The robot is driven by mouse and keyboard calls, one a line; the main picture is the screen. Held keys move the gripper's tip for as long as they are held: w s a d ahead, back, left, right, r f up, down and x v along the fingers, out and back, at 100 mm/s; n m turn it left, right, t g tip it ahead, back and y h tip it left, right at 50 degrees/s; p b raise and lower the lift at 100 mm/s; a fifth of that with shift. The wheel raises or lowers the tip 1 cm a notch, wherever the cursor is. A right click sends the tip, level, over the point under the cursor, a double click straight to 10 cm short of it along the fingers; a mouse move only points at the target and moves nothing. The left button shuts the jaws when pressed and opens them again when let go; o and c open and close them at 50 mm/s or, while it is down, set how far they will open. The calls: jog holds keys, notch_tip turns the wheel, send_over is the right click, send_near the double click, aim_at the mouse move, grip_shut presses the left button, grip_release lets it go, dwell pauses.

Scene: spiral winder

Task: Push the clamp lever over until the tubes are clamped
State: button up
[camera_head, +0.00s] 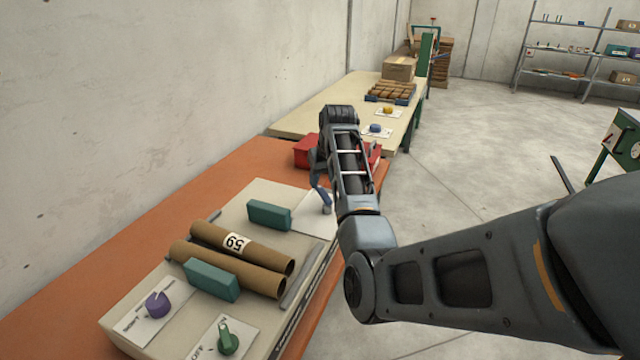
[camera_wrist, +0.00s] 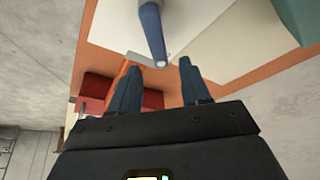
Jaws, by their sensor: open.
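Two brown cardboard tubes (camera_head: 228,262) lie side by side on the beige machine bed, one with a white label reading 59. Green blocks (camera_head: 212,280) (camera_head: 269,215) stand against them and nearby. The blue clamp lever (camera_head: 321,197) with its greyish end stands at the bed's far right corner, partly hidden by my arm. In the wrist view the lever (camera_wrist: 154,38) comes in from the top, its lower end near the gap between the fingertips. My gripper (camera_wrist: 158,66) is open with nothing held; contact with the lever cannot be told. In the head view it is mostly hidden.
A purple knob (camera_head: 158,304) and a green knob (camera_head: 227,340) sit on white plates at the near end. A red box (camera_head: 306,151) is beyond the lever. A beige table (camera_head: 330,98) stands farther back. Open floor lies to the right.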

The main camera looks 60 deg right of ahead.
aim_at(321, 189)
jog(key=shift+x, duration=1.7)
grip_shut()
